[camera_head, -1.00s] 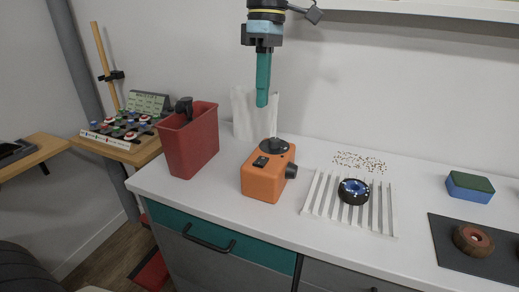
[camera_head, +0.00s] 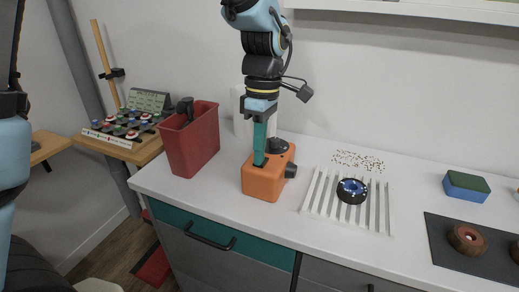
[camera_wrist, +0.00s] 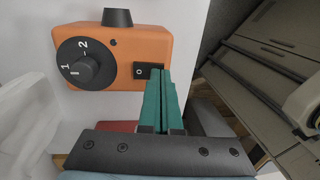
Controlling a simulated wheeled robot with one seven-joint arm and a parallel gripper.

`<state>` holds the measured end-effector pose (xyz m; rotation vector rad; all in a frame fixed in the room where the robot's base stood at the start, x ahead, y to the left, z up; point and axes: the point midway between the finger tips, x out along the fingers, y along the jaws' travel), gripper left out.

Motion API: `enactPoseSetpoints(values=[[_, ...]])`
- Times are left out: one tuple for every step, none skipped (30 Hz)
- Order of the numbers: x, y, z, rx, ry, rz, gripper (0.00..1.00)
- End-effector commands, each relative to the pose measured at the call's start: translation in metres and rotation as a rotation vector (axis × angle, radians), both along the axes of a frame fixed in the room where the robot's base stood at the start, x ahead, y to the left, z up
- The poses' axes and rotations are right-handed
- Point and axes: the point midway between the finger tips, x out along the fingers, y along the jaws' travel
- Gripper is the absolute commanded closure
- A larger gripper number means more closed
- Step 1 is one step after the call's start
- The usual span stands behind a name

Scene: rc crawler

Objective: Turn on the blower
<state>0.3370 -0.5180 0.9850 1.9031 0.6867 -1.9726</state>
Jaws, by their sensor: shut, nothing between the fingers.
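The blower appears to be the orange box (camera_head: 262,184) on the white counter, with a black knob on its side and a black round piece on top. In the wrist view the orange box (camera_wrist: 160,47) shows a black dial (camera_wrist: 85,66) marked 1 and 2, and a black rocker switch (camera_wrist: 141,71) with an "O" at its left end. My gripper (camera_head: 259,162) points down with its green fingers shut and empty. In the wrist view the fingertips (camera_wrist: 158,72) are at the right end of the switch and hide that end. I cannot tell whether they press it.
A red bin (camera_head: 191,143) with a black item stands left of the box. A white slatted rack (camera_head: 321,197) holding a dark round part (camera_head: 352,190) lies to the right. A white object (camera_head: 239,115) stands behind my gripper. Further right are a blue-green block (camera_head: 466,187) and a dark mat (camera_head: 455,258).

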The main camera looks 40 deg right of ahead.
Motion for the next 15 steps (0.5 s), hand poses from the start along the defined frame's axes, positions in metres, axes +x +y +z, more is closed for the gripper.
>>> enactPoseSetpoints(values=[[0.0, 0.0, 0.0001, 0.0, 0.0, 0.0, 1.0], [0.0, 0.0, 0.0001, 0.0, 0.0, 0.0, 1.0], [-0.0001, 0.0001, 0.0, 0.0, 0.0, 0.0, 1.0], [-0.0003, 0.0003, -0.0011, 0.0, 0.0, 0.0, 1.0], [-0.0009, 0.001, -0.0034, 0.001, 0.001, 0.0, 1.0], [-0.0015, 0.0018, -0.0061, 0.001, 0.001, 0.0, 1.0], [-0.0013, 0.0016, -0.0049, 0.0, 0.0, 0.0, 1.0], [-0.0013, 0.0016, -0.0049, 0.0, 0.0, 0.0, 1.0], [-0.0013, 0.0017, -0.0051, 0.001, 0.001, 0.0, 1.0], [-0.0014, 0.0018, -0.0053, 0.001, 0.001, 0.0, 1.0], [-0.0014, 0.0019, -0.0055, 0.002, 0.001, 0.0, 1.0], [-0.0015, 0.0019, -0.0056, 0.002, 0.001, 0.0, 1.0], [-0.0014, 0.0018, -0.0056, 0.003, 0.002, 0.0, 1.0], [-0.0013, 0.0016, -0.0054, 0.003, 0.002, 0.0, 1.0], [-0.001, 0.0012, -0.0052, 0.003, 0.002, 0.0, 1.0]])
